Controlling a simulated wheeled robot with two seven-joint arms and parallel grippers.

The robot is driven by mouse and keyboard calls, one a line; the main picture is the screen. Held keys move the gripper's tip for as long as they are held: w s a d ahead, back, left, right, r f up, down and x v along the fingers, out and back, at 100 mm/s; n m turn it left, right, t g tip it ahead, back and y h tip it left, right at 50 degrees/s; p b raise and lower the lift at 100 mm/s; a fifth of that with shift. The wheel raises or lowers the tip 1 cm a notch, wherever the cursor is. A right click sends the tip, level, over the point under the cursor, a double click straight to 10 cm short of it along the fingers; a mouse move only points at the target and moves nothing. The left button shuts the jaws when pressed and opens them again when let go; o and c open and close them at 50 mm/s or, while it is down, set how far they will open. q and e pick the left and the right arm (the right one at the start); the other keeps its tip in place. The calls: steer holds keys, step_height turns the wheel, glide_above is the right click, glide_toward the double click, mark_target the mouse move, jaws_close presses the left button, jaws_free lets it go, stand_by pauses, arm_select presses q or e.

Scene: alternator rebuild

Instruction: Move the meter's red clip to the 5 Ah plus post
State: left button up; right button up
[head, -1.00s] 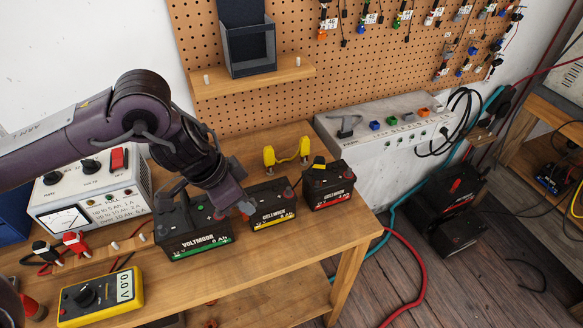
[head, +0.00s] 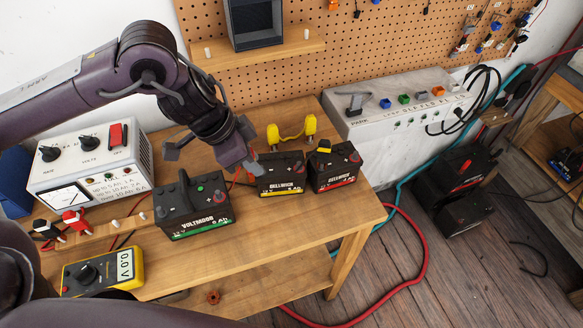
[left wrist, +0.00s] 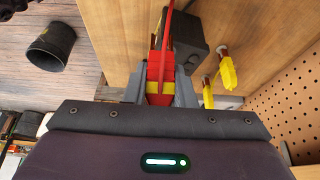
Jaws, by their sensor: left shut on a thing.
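My left gripper (head: 250,164) is shut on a red clip with a yellow band (left wrist: 158,76), whose red lead runs upward in the left wrist view. In the head view it is by the left end of the yellow-labelled Dellwick battery (head: 281,174); whether the clip touches a post is hidden. To the left stands the green-labelled Voltmoor battery (head: 195,207), to the right the red-labelled Dellwick battery (head: 335,168). The Ah figures are too small to read surely. The yellow meter (head: 103,271) lies at front left, showing 0.0 V. My right gripper is not in view.
A white charger box (head: 93,167) stands at the back left, with another red clip (head: 74,221) and a black clip (head: 45,229) before it.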

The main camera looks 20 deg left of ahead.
arm_select(q)
step_height(320, 180, up, 8)
steer(key=p, duration=0.7)
steer(key=shift+s, duration=0.1)
steer(key=shift+d+f+m, duration=0.25)
steer(key=shift+d+m, duration=0.1)
steer(key=shift+m, duration=0.15)
steer(key=d+m+g+h, duration=0.1)
steer(key=d+m, duration=0.1)
steer(key=m+g+p, duration=0.4)
steer(key=m+p, duration=0.2)
steer(key=m, duration=0.3)
glide_above(300, 163)
steer(key=s+a, duration=0.1)
steer(key=s, duration=0.1)
steer(key=shift+m, duration=0.3)
steer(key=f+b, duration=0.3)
steer(key=f, duration=0.2)
steer(key=shift+s+f, duration=0.15)
steer(key=shift+s, duration=0.05)
steer(key=shift+w+d+b, duration=0.2)
steer(key=shift+w+d, duration=0.05)
steer(key=shift+w, duration=0.35)
steer(key=shift+w+d+b, duration=0.15)
steer(key=shift+w+d, duration=0.05)
steer(key=shift+w, duration=0.4)
